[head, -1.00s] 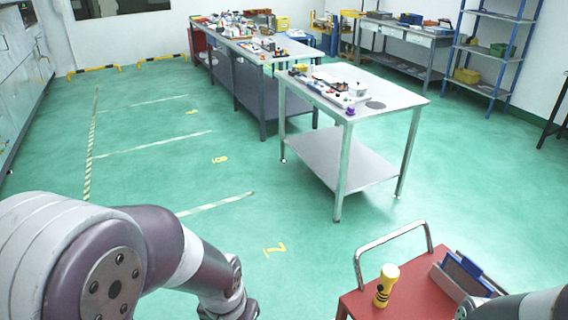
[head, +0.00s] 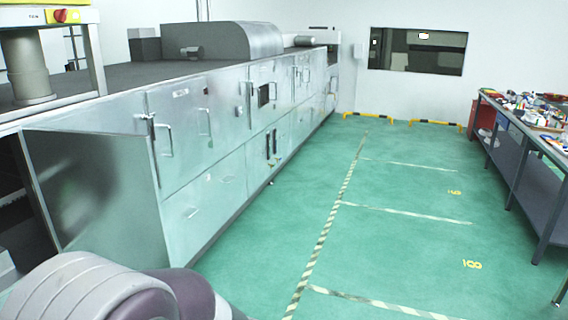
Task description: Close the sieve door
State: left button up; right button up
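A grey metal door panel (head: 105,195) stands swung out from the long steel machine (head: 200,135) at the left of the head view. It looks like the open sieve door. Left of it, a dark opening (head: 18,215) shows part of the machine's inside. The door's lower edge is partly hidden behind my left arm, which shows at the bottom left. Neither gripper is in view, so their distance from the door does not show.
Closed panels with handles (head: 166,140) line the machine's front. Green floor (head: 330,240) with striped tape lines lies clear to its right. A cluttered workbench (head: 530,150) stands at the right. Yellow-black floor barriers (head: 435,126) are by the back wall.

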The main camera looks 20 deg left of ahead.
aim_at(101, 191)
jog(key=i+j+u, duration=0.2)
jog(key=i+u, duration=0.15)
jog(key=i, duration=0.15)
jog(key=i+j+u, duration=0.1)
jog(key=i+u, duration=0.3)
jog(key=i+l+u, duration=0.1)
jog(key=i+u, duration=0.25)
jog(key=i, duration=0.25)
jog(key=i+l+u, duration=0.1)
jog(key=i+u, duration=0.15)
jog(key=u, duration=0.2)
jog(key=i+l+u, duration=0.2)
jog(key=u, duration=0.3)
jog(key=i+l+u, duration=0.3)
jog(key=u, duration=0.15)
jog(key=i+l+u, duration=0.15)
jog(key=l+u, duration=0.2)
jog(key=u, duration=0.15)
jog(key=l+u, duration=0.45)
jog(key=i+j, duration=0.05)
